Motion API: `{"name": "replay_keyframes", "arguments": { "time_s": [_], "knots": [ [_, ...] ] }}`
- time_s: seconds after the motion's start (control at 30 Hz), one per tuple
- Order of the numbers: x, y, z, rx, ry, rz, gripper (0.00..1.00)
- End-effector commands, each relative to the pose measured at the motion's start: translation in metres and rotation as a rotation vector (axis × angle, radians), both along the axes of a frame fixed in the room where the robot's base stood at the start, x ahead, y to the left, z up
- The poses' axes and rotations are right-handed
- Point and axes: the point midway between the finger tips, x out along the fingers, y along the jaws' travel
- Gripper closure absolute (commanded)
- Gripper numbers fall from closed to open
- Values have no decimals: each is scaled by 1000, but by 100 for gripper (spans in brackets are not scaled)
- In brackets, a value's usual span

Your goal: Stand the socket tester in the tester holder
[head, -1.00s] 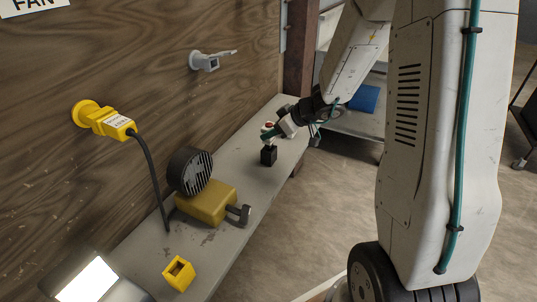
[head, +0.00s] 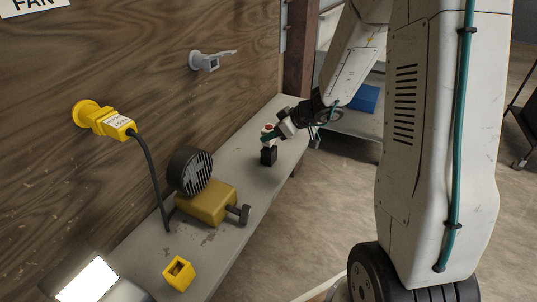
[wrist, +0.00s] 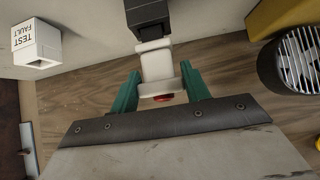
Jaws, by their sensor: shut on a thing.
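The socket tester (head: 268,155) has a white upper part with a red end and a black block below. In the wrist view its white body (wrist: 155,62) stands between green fingers, with the red end towards the palm. My gripper (head: 271,134) is shut on the white part; its fingers also show in the wrist view (wrist: 158,78). The tester looks upright above or on the bench; contact is unclear. I cannot tell which is the tester holder.
The narrow grey bench (head: 236,240) runs along the wooden wall (head: 140,60). A yellow plug (head: 105,121) and a grey fitting (head: 207,62) project from the wall.

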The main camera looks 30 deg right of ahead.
Motion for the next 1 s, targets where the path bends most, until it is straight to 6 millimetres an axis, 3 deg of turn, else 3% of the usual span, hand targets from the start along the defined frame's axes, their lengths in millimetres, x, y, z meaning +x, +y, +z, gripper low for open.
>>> {"name": "replay_keyframes", "arguments": {
  "time_s": [1.0],
  "knots": [
    [0,0,-16,1,0,-1,99]
  ]
}}
